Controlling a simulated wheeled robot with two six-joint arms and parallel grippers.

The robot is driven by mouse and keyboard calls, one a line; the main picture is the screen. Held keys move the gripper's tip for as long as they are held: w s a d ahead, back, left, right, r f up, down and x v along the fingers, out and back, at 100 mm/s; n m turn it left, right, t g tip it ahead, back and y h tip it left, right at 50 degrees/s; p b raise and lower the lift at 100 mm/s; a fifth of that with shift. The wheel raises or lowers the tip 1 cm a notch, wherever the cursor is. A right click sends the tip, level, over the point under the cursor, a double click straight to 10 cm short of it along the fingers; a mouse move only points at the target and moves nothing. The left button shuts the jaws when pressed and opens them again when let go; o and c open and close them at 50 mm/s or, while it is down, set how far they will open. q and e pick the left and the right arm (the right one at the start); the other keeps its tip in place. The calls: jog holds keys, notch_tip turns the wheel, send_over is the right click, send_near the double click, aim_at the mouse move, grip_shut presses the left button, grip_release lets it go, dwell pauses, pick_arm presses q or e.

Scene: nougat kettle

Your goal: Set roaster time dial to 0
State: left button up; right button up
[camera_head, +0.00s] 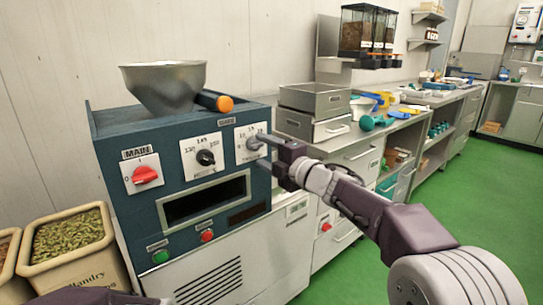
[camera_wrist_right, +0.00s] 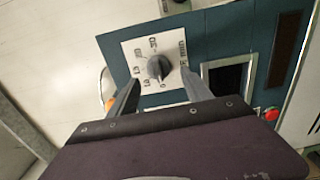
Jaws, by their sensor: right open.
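The roaster (camera_head: 108,125) is a dark teal box with a row of dials on its front. The time dial (camera_head: 253,144) is the rightmost, on a white plate; in the right wrist view its round dark knob (camera_wrist_right: 158,67) sits on a white numbered plate. The pointer reading is too small to tell for sure. My right gripper (camera_head: 268,140) is at the dial in the head view. In the wrist view its open fingers (camera_wrist_right: 160,80) lie on either side of the knob; contact cannot be told. My left gripper is out of view; only part of my left arm shows at the bottom.
The red main switch (camera_head: 145,174) and the middle heat dial (camera_head: 206,157) are left of the time dial. A metal hopper (camera_head: 165,84) and an orange-ended handle (camera_head: 224,103) are above. A drawer counter (camera_head: 352,136) stands to the right; green floor is clear.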

jog(key=v, duration=0.6)
